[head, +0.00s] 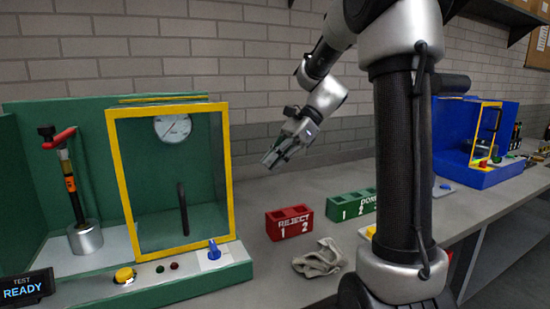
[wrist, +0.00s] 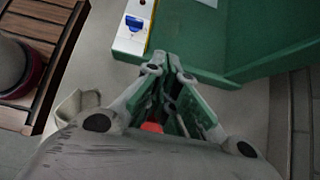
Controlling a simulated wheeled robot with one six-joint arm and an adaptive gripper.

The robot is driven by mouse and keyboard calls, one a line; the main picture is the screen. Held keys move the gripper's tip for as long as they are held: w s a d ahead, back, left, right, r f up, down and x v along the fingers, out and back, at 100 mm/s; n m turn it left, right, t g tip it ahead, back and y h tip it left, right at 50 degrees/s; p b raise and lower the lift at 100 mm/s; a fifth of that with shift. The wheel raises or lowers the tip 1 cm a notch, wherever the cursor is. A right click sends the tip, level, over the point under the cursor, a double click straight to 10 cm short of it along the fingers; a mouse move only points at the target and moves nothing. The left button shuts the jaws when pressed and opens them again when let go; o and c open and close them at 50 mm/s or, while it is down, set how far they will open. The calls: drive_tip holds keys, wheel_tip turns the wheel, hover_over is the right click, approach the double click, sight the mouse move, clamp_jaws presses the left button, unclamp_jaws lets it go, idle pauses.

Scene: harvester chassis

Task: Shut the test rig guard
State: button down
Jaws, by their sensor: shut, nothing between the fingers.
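The green test rig (head: 60,115) stands at the left of the bench in the head view. Its guard (head: 113,165), a clear panel in a yellow frame with a dark upright handle (head: 183,208), stands in front of the right half, with a gauge behind it. The left half is uncovered and shows a red-handled lever fixture (head: 70,185). My gripper (head: 268,162) is in the air to the right of the rig, apart from the guard. In the wrist view my gripper (wrist: 172,62) has its fingers together and empty, with the green rig (wrist: 240,45) beyond them.
A red reject bin (head: 290,222) and a green bin (head: 352,205) stand right of the rig, with a crumpled cloth (head: 318,258) in front. A blue knob (head: 213,249) and yellow button (head: 124,275) sit on the rig's front. A blue rig (head: 465,135) stands farther right.

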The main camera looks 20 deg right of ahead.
sight(140, 198)
drive_tip(key=a+f, duration=0.4)
drive_tip(key=a, duration=0.4)
drive_tip(key=shift+a+f, duration=0.1)
drive_tip(key=a, duration=2.4)
drive_tip(key=shift+a, duration=0.1)
